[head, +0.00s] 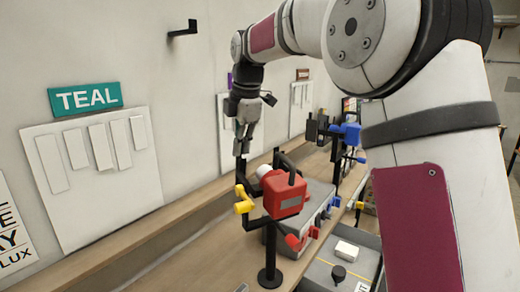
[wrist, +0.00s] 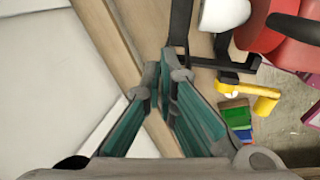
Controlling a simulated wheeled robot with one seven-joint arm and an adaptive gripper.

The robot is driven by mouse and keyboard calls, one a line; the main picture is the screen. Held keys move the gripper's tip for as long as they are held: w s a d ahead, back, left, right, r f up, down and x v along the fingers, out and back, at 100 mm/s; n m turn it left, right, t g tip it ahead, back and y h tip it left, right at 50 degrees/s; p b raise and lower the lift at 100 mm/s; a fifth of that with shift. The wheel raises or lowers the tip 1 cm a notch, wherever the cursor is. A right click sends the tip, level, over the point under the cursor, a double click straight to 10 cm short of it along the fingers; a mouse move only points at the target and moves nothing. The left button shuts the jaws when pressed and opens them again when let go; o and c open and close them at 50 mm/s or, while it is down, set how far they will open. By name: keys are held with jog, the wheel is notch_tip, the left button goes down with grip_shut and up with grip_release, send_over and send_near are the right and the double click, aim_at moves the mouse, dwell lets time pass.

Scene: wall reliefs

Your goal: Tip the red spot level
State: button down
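The red spot (head: 285,196) sits in a black yoke on a black stand (head: 269,277) and looks tilted. A black loop handle rises from its top. A white rounded part (head: 264,171) shows on its wall side, also in the wrist view (wrist: 224,12). The red body shows at the wrist view's upper right (wrist: 296,52). A yellow knob (head: 244,207) is on the yoke's left, also in the wrist view (wrist: 265,104). My gripper (head: 243,148) points down, left of and above the spot. Its fingertips (wrist: 165,76) have a narrow gap, apparently empty, beside a black bar (wrist: 222,63).
A wooden ledge (head: 160,219) runs along the wall. A grey box (head: 318,193) stands behind the spot, with blue-marked fixtures (head: 350,134) farther back. A TEAL sign (head: 85,99) hangs above a white relief panel (head: 95,165). A black hook (head: 184,28) juts from the wall.

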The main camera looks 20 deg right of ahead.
jog(key=shift+w+a+f, duration=0.1)
jog(key=shift+w+f, duration=0.2)
jog(key=shift+r, duration=0.1)
dwell(0.6)
